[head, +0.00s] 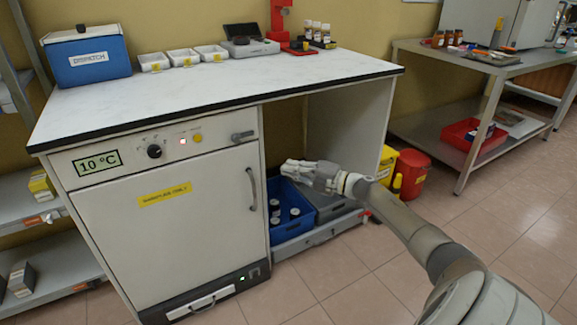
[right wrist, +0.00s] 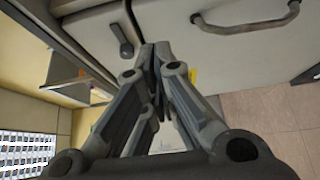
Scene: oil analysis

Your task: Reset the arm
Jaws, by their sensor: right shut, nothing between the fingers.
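My right arm comes in from the lower right in the head view. Its gripper (head: 290,168) is in front of the open bay under the bench, beside the cabinet's right edge. In the right wrist view the right gripper (right wrist: 154,50) has its fingers together with nothing between them. The cabinet door handle (head: 252,188) is left of the gripper, and it also shows at the top of the right wrist view (right wrist: 245,22). The gripper appears apart from the handle. My left gripper is not in view.
The cabinet door (head: 150,225) is closed under the white benchtop (head: 220,82). A blue crate (head: 277,238) with several dark containers sits in the bay below the gripper. Yellow and red bins (head: 412,174) stand beyond the forearm. Tiled floor (head: 350,290) is clear in front.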

